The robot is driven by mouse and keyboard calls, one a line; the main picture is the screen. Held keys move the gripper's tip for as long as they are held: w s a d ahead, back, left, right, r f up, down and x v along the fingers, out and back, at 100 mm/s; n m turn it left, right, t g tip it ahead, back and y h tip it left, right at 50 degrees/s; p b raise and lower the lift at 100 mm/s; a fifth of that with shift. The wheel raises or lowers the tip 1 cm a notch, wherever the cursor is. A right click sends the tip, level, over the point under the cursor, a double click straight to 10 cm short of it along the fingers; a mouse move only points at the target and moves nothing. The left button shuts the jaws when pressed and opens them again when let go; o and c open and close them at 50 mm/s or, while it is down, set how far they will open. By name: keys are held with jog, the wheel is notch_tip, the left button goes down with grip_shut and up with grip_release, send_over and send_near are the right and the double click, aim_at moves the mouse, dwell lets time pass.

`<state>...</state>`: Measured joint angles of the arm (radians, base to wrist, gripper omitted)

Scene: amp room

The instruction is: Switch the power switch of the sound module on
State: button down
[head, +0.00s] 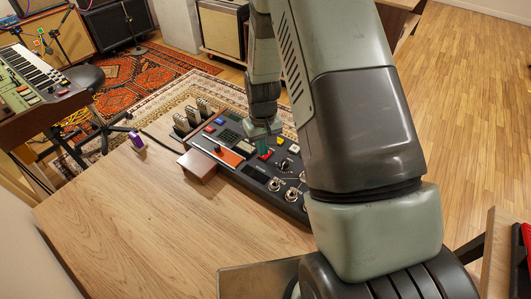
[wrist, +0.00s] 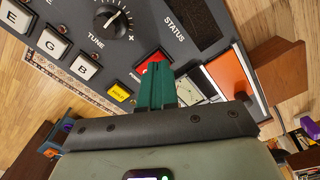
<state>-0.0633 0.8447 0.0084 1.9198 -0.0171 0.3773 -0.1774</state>
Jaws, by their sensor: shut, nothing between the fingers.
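The sound module (head: 256,172) is a dark panel with knobs, keys and wooden ends, lying on the wooden table. Its red power switch (wrist: 150,67) with a small power label shows in the wrist view, partly covered by my fingertips. A red part (head: 265,155) also shows just below my fingers in the head view. My gripper (wrist: 162,68) has green fingers, shut and empty, with the tips right at the red switch. I cannot tell whether they touch it or which way the switch is set.
A yellow button (wrist: 120,91), a tune knob (wrist: 114,24) and an orange strip (wrist: 229,75) lie close around the fingers. A small purple object (head: 136,140) stands on the wooden table (head: 130,215), which is mostly clear. A keyboard (head: 30,72) stands at the left.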

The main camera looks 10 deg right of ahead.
jog(key=shift+f, duration=0.7)
jog(key=shift+r, duration=3.55)
jog(key=s+d+r+m+t, duration=0.1)
jog(key=s+r, duration=0.2)
jog(key=r, duration=0.7)
jog(key=s+r+t, duration=0.2)
jog(key=s+r, duration=0.2)
jog(key=r, duration=0.7)
jog(key=s+d+r+t, duration=0.1)
jog(key=s+r, duration=0.4)
jog(key=s, duration=0.4)
jog(key=s+r+m+t, duration=0.1)
jog(key=s+r, duration=0.4)
jog(key=s, duration=0.4)
jog(key=shift+d+r+m+t, duration=0.15)
jog(key=shift+d+m+t, duration=0.15)
jog(key=shift+d, duration=0.1)
